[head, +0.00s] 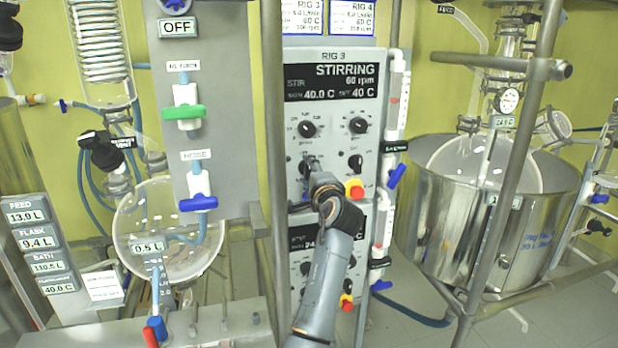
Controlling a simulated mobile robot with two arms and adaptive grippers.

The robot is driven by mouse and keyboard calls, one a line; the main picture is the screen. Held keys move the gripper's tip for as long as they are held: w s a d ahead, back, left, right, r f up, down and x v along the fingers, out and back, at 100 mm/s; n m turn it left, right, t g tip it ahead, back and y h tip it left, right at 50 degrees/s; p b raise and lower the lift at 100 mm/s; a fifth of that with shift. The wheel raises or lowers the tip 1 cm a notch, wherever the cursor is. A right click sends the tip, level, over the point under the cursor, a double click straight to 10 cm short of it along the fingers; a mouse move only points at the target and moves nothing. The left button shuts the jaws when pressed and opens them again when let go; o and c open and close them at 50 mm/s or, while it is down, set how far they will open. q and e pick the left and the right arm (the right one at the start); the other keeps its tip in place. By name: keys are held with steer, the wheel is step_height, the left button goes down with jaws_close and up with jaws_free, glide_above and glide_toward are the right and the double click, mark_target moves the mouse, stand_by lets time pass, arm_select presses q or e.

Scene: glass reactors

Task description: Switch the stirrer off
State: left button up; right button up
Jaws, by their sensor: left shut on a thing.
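The RIG 3 control panel (330,88) stands upright in the middle of the head view. Its display (331,82) reads STIRRING, 60 rpm, with 40.0 C and 40 C below. Two round dials, left (307,129) and right (359,125), sit under the display. A black switch (355,162) sits lower right, above a red button (354,190) on yellow. My left gripper (311,168) is at the lower-left switch of this panel, shut on it. The gripper hides most of that switch, so its setting cannot be read. My right gripper is not in view.
A second panel (359,234) lies below, partly behind my left arm. A metal post (273,120) runs close along the panel's left. White pipes with blue valve handles (397,175) run along its right. A steel vessel (425,215) stands further right.

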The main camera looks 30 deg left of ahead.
arm_select(q)
steer(key=shift+r+n, duration=0.15)
steer(key=shift+n, duration=0.45)
steer(key=o, duration=1)
steer(key=shift+o, duration=0.8)
